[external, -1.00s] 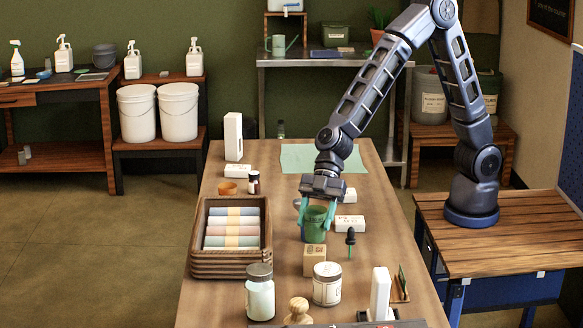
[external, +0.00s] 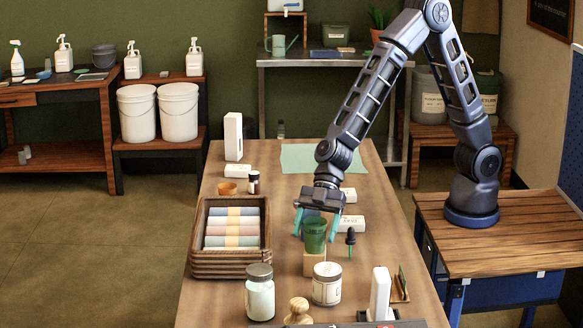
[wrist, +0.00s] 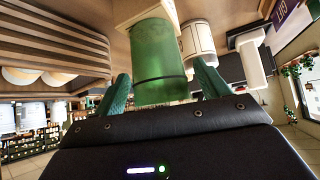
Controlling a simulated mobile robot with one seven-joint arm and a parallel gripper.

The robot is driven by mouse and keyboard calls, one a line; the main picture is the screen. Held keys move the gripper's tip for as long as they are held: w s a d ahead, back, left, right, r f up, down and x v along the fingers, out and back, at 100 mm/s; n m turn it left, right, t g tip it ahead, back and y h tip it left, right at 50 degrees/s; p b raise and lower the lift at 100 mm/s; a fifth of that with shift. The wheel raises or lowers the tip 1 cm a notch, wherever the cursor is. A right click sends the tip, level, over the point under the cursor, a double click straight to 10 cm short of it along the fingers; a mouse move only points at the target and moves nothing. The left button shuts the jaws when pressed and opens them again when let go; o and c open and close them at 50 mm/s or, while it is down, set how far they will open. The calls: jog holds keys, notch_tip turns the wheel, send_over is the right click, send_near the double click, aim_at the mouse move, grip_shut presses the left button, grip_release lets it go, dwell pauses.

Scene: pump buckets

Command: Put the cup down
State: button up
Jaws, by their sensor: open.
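The green cup (external: 315,236) is upright and appears to stand on the small wooden block (external: 314,264), whose top it hides. In the wrist view the cup (wrist: 160,65) is in front of my gripper, with its base end against the pale wooden block (wrist: 138,10). My gripper (external: 316,223) is open, with a teal finger to each side of the cup. In the wrist view the fingers (wrist: 163,88) are spread wider than the cup, with gaps on both sides. A bluish shape just behind the cup is partly hidden and unclear.
A wooden tray of rolled cloths (external: 231,265) is left of the cup. A white labelled jar (external: 327,284) and a glass jar (external: 260,292) stand in front. A dropper (external: 350,243) and white boxes (external: 350,223) are close on the right.

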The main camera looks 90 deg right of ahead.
jog(key=shift+r, duration=0.2)
jog(key=s+d+r+m+h, duration=0.1)
jog(key=s+d+r+m, duration=0.1)
jog(key=s+d+r, duration=0.85)
jog(key=s+d+r+m+h, duration=0.1)
jog(key=s+d+r+m, duration=0.35)
jog(key=d, duration=0.85)
jog(key=s+d+r+m+h, duration=0.2)
jog(key=s+d+m+h, duration=0.1)
jog(key=s+d, duration=0.5)
jog(key=s+d+r+m+t+h, duration=0.1)
jog(key=s+d+r+m+h, duration=0.1)
jog(key=s+d, duration=0.7)
jog(key=shift+s+d+m+h, duration=0.3)
jog(key=shift+m+h, duration=0.3)
jog(key=shift+m, duration=0.35)
jog(key=shift+r, duration=0.1)
dwell(2.7)
